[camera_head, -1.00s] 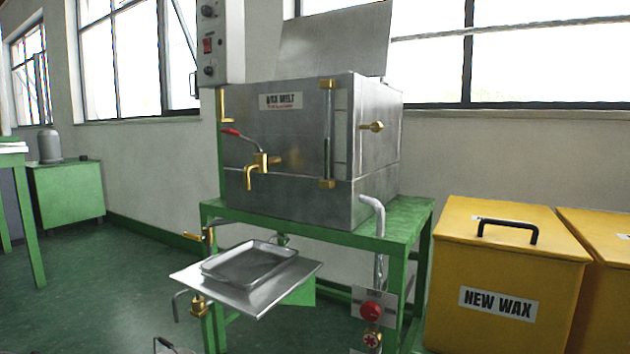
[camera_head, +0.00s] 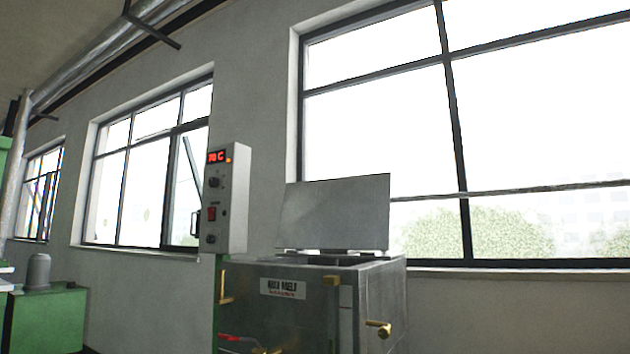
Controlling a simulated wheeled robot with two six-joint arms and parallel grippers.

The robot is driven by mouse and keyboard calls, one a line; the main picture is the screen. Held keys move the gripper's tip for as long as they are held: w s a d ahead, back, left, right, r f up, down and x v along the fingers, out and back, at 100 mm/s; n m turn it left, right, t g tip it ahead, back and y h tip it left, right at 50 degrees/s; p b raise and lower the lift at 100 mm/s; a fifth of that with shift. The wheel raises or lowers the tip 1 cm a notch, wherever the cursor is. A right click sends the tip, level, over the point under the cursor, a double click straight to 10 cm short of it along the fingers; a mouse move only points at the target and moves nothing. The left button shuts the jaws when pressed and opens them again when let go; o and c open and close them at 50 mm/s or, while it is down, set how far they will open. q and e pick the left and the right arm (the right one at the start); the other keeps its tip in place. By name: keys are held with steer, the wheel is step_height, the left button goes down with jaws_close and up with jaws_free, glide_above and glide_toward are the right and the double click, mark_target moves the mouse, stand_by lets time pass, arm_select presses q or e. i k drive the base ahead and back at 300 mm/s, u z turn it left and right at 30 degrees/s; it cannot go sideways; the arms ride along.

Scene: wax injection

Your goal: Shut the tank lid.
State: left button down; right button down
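The grey metal wax melt tank (camera_head: 300,304) stands in the lower middle of the head view, its lower part cut off by the picture's bottom edge. Its flat grey lid (camera_head: 335,213) stands open, raised nearly upright at the back of the tank top. A dark opening shows along the tank's top rim below the lid. A brass knob (camera_head: 378,328) sticks out on the tank's right side. Neither of my grippers is in view.
A control box (camera_head: 226,198) with a red display reading about 70 C is mounted just left of the lid. Windows fill the wall behind. A green cabinet (camera_head: 46,318) with a grey canister (camera_head: 38,271) stands at the far left. A silver duct (camera_head: 100,60) runs overhead.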

mark_target(353, 213)
steer(key=u, duration=0.5)
steer(key=i, duration=1.25)
steer(key=z, duration=0.5)
